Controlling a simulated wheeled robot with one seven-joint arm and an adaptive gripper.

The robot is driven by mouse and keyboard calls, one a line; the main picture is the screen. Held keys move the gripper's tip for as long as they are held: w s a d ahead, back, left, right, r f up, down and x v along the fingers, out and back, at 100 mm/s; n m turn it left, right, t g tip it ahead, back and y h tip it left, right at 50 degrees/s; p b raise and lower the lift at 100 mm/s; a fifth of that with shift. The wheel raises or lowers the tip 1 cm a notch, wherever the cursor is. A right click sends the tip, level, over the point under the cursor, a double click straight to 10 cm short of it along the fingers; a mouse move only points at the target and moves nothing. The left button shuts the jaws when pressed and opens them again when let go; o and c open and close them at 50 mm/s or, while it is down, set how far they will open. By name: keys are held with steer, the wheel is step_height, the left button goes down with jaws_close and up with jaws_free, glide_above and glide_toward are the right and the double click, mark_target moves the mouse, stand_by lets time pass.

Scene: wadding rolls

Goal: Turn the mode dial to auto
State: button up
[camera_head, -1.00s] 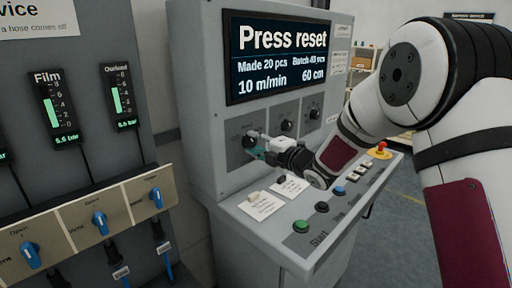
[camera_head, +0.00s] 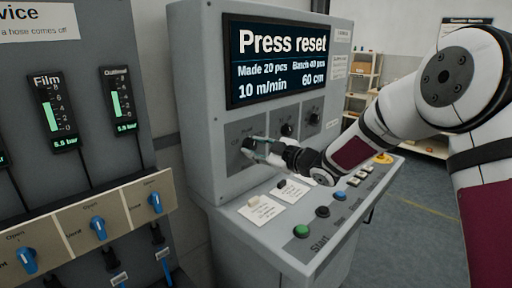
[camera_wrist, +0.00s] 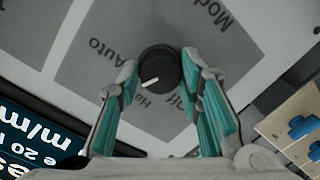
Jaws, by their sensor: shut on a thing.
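The mode dial (camera_wrist: 160,66) is a round black knob on a grey panel, between my fingers in the wrist view. The words Mode, Auto, Hand and Off are printed around it, with Off partly hidden by a finger. Its white pointer mark points to the lower left in that view, between Hand and Auto and not in line with Auto. My gripper (camera_wrist: 160,72) has a teal-padded finger on each side of the knob and is shut on it. In the head view my gripper (camera_head: 250,147) is at the leftmost dial below the screen and partly covers it.
Two more dials (camera_head: 287,130) (camera_head: 314,118) sit to the right on the panel. The screen (camera_head: 277,60) reads Press reset. Below are cards (camera_head: 259,209) and a green button (camera_head: 301,231). A panel with blue valve handles (camera_head: 98,228) stands at left.

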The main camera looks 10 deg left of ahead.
steer(key=m+p, duration=0.1)
steer(key=m, duration=0.2)
steer(key=shift+d, duration=0.1)
steer(key=shift+f+m+g+y+p, duration=0.15)
steer(key=shift+m+g+y+p, duration=0.2)
steer(key=shift+m, duration=1.35)
steer(key=o, duration=1.2)
steer(key=shift+c, duration=0.2)
steer(key=v, duration=1.2)
